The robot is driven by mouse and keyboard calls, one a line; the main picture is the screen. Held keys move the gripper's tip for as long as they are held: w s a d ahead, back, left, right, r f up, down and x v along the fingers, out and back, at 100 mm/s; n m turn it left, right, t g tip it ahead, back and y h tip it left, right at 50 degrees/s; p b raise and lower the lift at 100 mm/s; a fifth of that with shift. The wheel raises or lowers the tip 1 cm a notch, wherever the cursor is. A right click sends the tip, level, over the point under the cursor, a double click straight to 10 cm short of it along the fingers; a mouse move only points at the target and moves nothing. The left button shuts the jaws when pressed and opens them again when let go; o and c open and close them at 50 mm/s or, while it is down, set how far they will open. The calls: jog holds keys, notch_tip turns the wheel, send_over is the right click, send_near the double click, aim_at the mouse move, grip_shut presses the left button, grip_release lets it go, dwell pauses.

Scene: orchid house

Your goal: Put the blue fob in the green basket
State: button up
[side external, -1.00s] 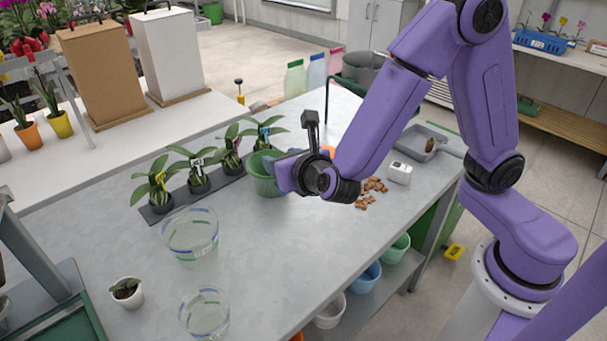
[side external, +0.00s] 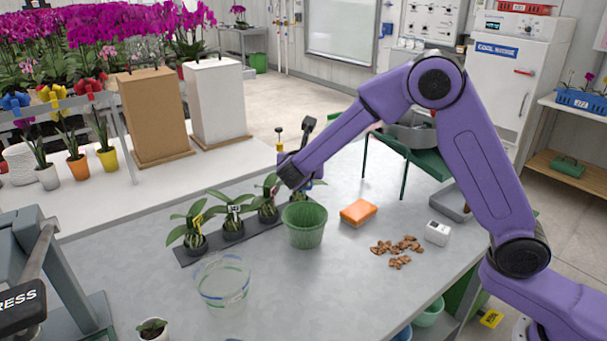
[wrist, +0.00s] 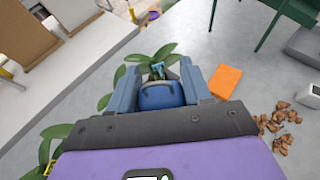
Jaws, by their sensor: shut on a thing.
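The blue fob (wrist: 162,97) is a rounded dark-blue piece between my two pale-blue fingers in the wrist view. My gripper (wrist: 163,82) is shut on it. In the side view my gripper (side external: 284,172) is raised over the back end of the orchid row, behind and left of the green basket. The fob and fingertips are mostly hidden there by my wrist. The green basket (side external: 304,226) is a ribbed, open-topped tub standing upright on the grey bench. Its floor is not clearly visible.
Several potted orchids (side external: 233,226) stand on a dark strip left of the basket. A clear tub (side external: 222,286) is in front. To the right are an orange block (side external: 358,212), brown chips (side external: 398,246) and a white box (side external: 437,233). The front bench surface is mostly clear.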

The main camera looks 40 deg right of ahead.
notch_tip(320, 180, down, 11)
jog(key=d, duration=0.1)
jog(key=shift+w, duration=0.4)
dwell(0.7)
jog(key=shift+r, duration=0.1)
jog(key=o, duration=1.1)
jog(key=shift+g, duration=0.3)
jog(key=shift+r, duration=3.5)
